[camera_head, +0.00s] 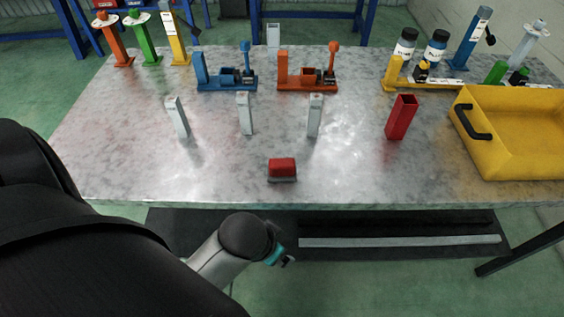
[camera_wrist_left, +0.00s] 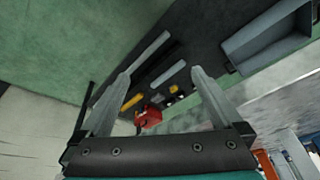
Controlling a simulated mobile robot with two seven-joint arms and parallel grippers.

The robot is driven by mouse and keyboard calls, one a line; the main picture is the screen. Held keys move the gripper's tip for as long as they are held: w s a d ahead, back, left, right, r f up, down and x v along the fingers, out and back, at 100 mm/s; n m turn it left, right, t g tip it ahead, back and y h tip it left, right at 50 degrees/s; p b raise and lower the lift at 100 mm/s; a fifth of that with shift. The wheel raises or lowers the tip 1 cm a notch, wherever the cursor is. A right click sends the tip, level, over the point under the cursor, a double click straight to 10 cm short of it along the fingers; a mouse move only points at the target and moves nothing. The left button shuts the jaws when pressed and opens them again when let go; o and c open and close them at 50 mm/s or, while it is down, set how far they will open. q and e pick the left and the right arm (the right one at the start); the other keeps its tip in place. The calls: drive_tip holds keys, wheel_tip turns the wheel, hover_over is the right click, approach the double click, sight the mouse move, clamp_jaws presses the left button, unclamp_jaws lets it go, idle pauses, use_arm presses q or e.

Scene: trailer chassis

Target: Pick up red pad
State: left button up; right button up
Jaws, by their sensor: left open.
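The red pad (camera_head: 282,168), a small red block on a grey base, lies on the grey tabletop (camera_head: 220,170) close to its front edge, at the centre of the head view. My left gripper (camera_head: 287,261) is below and in front of the table edge in the head view, apart from the pad. In the left wrist view its two fingers (camera_wrist_left: 161,76) are spread with nothing held between them. A red object (camera_wrist_left: 150,116) shows beyond the fingers there; I cannot tell whether it is the pad. My right gripper is not in view.
Three pale upright blocks (camera_head: 246,113) and a red open tube (camera_head: 401,117) stand behind the pad. Blue (camera_head: 226,78) and orange (camera_head: 307,77) fixtures are farther back. A yellow bin (camera_head: 513,140) is at the right. The tabletop around the pad is clear.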

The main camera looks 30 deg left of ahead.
use_arm(q)
drive_tip(key=w+r+m+t, duration=0.2)
drive_tip(key=w+r+t, duration=1.1)
drive_tip(key=w+r, duration=0.95)
drive_tip(key=s+d+r+m+t+h, duration=0.1)
drive_tip(key=d+r+m+t+h, duration=0.1)
drive_tip(key=d+r+m+h, duration=0.4)
drive_tip(key=d+r+m+t+h, duration=0.1)
drive_tip(key=d+r+m+h, duration=0.15)
drive_tip(key=r, duration=0.45)
drive_tip(key=s+d+r+m+g+h+p, duration=0.15)
drive_tip(key=s+d+m+g+h, duration=0.25)
drive_tip(key=d+m+g+h, duration=0.65)
drive_tip(key=m+g+y+b, duration=0.1)
drive_tip(key=m+g+y, duration=0.65)
drive_tip(key=y, duration=1.15)
hover_over(282, 163)
drive_tip(key=shift+n+g, duration=0.65)
drive_tip(key=shift+g, duration=0.25)
wheel_tip(282, 163, down, 24)
drive_tip(key=shift+w+d+f, duration=0.1)
drive_tip(key=shift+w+f, duration=0.05)
drive_tip(key=shift+f, duration=3.15)
